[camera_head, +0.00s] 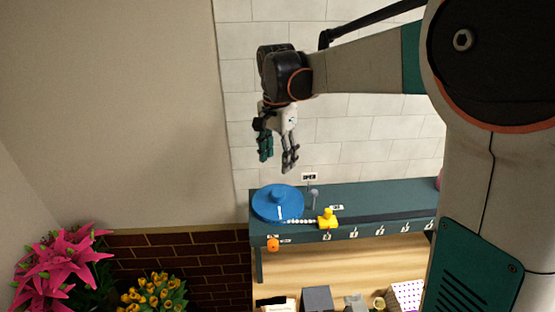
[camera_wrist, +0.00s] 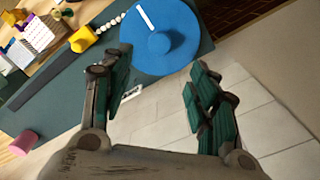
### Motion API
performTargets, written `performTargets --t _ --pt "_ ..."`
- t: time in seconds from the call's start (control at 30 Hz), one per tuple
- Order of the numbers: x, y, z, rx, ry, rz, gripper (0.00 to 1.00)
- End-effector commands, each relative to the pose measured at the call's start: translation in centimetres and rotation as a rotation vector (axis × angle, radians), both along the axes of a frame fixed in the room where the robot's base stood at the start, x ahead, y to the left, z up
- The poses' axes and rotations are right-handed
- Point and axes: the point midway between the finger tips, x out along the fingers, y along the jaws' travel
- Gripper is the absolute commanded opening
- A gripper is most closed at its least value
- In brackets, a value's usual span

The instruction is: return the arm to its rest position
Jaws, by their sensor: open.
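My gripper (camera_head: 277,158) hangs fingers down at the end of my arm, in the air above the dark green shelf (camera_head: 375,205). Its two fingers are spread apart with nothing between them. In the wrist view my gripper (camera_wrist: 160,95) also shows open and empty, with the pale tiled wall (camera_wrist: 275,105) beyond the right finger. A blue round hat-like object (camera_head: 277,203) lies on the shelf below the gripper, apart from it. It also shows in the wrist view (camera_wrist: 165,45), above the fingertips.
A yellow object (camera_head: 327,219) with a white beaded strand sits right of the blue object. A small orange thing (camera_head: 273,244) is at the shelf's front edge. Pink flowers (camera_head: 65,262) and yellow tulips (camera_head: 152,293) stand lower left. A pink cup-like object (camera_wrist: 24,142) is on the shelf.

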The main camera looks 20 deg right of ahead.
Motion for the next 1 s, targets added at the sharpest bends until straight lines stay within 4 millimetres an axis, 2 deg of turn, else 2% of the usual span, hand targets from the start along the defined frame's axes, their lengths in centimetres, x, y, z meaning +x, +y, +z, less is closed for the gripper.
performTargets --t 0.2,0.37,0.67,1.0 --pt "-0.3 -0.1 -0.3 0.001 -0.008 0.011 0.54" --pt "-2.4 -0.4 -1.9 0.002 -0.055 0.083 0.54" --pt "-8.5 -1.2 -6.5 -0.021 -0.203 0.318 0.54" --pt "-15.4 -1.9 -13.6 -0.095 -0.367 0.582 0.54"
